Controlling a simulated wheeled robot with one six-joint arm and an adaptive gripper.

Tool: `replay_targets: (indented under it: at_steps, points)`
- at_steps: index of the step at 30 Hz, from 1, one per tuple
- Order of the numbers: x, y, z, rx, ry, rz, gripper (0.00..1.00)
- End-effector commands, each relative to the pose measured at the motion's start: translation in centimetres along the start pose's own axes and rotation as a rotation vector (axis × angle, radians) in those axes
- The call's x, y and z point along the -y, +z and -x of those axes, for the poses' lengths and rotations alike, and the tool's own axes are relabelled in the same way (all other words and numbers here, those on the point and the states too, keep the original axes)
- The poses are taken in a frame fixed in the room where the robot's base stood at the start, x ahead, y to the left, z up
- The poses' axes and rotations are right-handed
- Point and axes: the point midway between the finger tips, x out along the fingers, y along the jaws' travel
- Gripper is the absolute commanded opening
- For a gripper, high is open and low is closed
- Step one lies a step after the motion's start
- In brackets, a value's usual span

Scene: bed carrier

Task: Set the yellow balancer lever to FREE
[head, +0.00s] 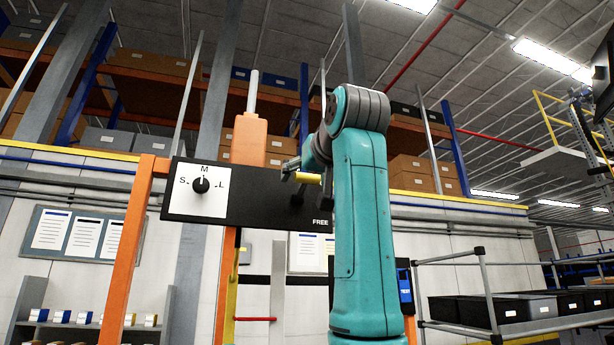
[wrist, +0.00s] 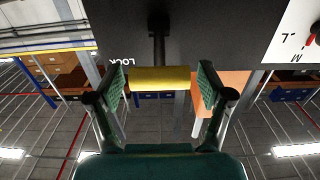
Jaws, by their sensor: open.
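The yellow balancer lever handle (head: 308,178) sits at the end of a black rod in front of the black panel (head: 255,207). In the wrist view, which is upside down, the yellow handle (wrist: 160,79) lies crosswise between my open fingers, with a gap at each end. My gripper (wrist: 162,75) is around the handle and not closed on it. In the head view my gripper (head: 291,169) is partly hidden by my arm. The FREE label (head: 322,222) is low on the panel. The LOCK label (wrist: 122,62) shows beside the handle in the wrist view.
A black selector knob (head: 201,185) on a white plate marked S, M, L is at the panel's left. An orange post (head: 249,140) stands behind the panel. An orange frame upright (head: 136,240) is at left. Grey rails and dark bins (head: 485,308) are at right.

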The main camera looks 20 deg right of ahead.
Motion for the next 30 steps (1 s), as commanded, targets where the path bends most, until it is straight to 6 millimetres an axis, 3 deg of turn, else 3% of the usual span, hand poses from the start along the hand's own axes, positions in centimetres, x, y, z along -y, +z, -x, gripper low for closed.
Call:
replay_targets:
  at_steps: [5, 14, 23, 30]
  points:
    - [0.0, 0.0, 0.0, 0.000, 0.000, 0.000, 0.77]
    - [0.0, 0.0, 0.0, 0.000, 0.000, 0.000, 0.02]
    - [0.0, 0.2, 0.1, -0.024, 0.000, 0.000, 0.00]
    - [0.0, 1.2, 0.3, -0.140, 0.000, 0.000, 0.00]
